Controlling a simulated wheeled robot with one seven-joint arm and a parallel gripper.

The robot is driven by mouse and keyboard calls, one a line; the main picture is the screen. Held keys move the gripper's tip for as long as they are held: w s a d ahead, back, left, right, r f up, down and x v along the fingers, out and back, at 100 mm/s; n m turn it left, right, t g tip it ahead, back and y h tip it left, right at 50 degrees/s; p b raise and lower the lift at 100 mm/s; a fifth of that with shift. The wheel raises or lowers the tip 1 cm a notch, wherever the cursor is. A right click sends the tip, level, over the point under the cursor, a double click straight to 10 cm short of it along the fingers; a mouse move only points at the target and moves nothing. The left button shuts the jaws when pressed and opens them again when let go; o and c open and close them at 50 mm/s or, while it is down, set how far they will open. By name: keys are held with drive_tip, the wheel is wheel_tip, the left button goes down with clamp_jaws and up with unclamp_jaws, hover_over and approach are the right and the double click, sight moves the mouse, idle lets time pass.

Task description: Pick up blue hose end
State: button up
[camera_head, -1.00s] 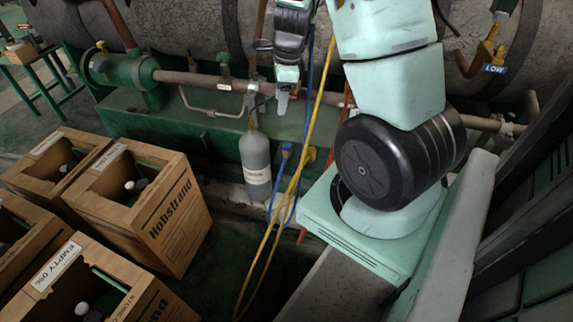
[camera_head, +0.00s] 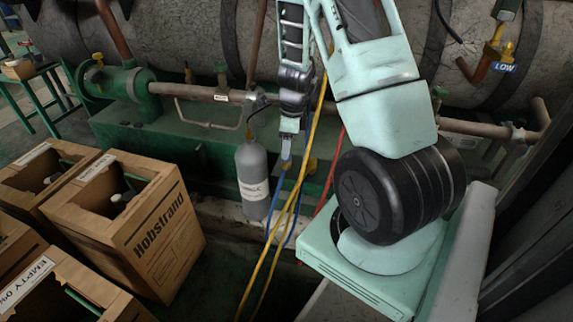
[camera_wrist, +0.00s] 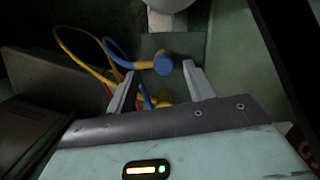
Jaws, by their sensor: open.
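The blue hose end (camera_wrist: 161,64) shows in the wrist view just beyond and between my fingertips, with a yellow collar on its left side where the blue hose joins. My gripper (camera_wrist: 158,80) is open, its pale fingers on either side of the hose end and apart from it. In the head view my gripper (camera_head: 287,150) points down at the top of the blue hose (camera_head: 284,172), right of a grey cylinder. The arm hides part of the hoses there.
A yellow hose end (camera_wrist: 162,98) sits just below the blue one in the wrist view. A grey cylinder (camera_head: 253,178) stands left of the gripper. Yellow and red (camera_head: 333,165) hoses hang close by. Cardboard boxes (camera_head: 128,225) stand at left; a pipe (camera_head: 205,92) runs behind.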

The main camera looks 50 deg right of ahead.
wheel_tip(320, 180, down, 5)
drive_tip(key=b, duration=0.3)
drive_tip(key=shift+w+d+f+b, duration=0.15)
drive_tip(key=shift+b, duration=0.2)
drive_tip(key=c, duration=1)
